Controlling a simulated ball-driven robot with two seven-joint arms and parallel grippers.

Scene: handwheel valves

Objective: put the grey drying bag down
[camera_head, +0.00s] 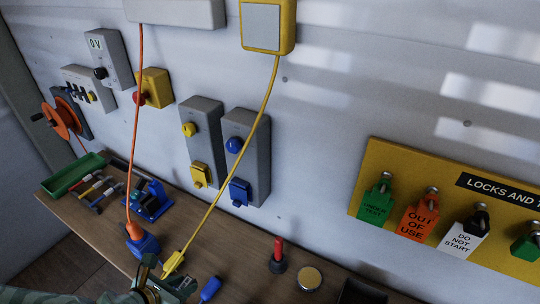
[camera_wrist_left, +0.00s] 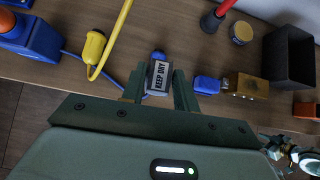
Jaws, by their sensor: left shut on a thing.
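In the head view my left gripper (camera_head: 164,284) is at the bottom, over the front of the bench, close to the yellow plug (camera_head: 173,264). I cannot make out the bag clearly there. A dark mechanical part at the lower right of the left wrist view may be my right gripper; its fingers cannot be made out.
The bench (camera_head: 110,208) holds a blue connector (camera_head: 146,245) on an orange cable, a green tray (camera_head: 76,175), a red-handled tool (camera_head: 278,257) and a round tin (camera_head: 309,279). In the wrist view, a brass padlock (camera_wrist_left: 247,86) and a dark open box (camera_wrist_left: 289,59) are to the right.

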